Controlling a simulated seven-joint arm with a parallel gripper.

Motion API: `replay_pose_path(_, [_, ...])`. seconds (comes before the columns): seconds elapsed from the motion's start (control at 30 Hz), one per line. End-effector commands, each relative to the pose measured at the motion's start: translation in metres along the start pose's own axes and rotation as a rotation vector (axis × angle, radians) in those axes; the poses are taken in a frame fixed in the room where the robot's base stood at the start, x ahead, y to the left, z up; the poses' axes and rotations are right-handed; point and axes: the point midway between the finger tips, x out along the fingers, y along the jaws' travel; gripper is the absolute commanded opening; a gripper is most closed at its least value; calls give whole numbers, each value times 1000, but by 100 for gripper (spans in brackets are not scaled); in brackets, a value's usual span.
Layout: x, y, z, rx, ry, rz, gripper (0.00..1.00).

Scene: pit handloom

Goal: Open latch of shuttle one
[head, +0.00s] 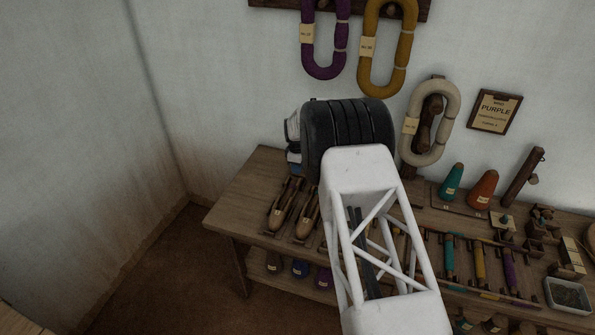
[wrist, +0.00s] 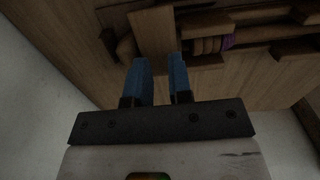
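Two wooden boat-shaped shuttles, a left shuttle (head: 284,204) and a right shuttle (head: 307,212), lie side by side on the left part of the bench in the head view. Their tags are too small to read, so I cannot tell which is shuttle one. No latch can be made out. My gripper (wrist: 159,70) shows in the wrist view with its two blue fingers apart and nothing between them. Its tips point toward wooden parts, including a pale block (wrist: 153,32) and a wound bobbin-like piece with purple (wrist: 212,45).
The wooden bench (head: 248,190) stands against the wall. Orange (head: 482,189) and teal (head: 452,182) cones, several bobbins and a small tray (head: 567,296) occupy its right side. Floor at left is clear.

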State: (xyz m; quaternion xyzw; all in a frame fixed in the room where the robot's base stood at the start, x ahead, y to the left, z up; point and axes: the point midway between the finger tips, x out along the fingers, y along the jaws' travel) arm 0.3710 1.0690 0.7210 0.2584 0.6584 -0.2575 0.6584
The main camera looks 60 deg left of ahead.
Motion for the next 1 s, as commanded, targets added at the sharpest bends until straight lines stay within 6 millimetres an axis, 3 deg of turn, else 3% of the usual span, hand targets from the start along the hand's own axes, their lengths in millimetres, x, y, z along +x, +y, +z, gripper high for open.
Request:
replay_pose_path(0.4, [-48,0,0,0,-1,-1,20])
replay_pose_path(1.0, [-56,0,0,0,-1,-1,20])
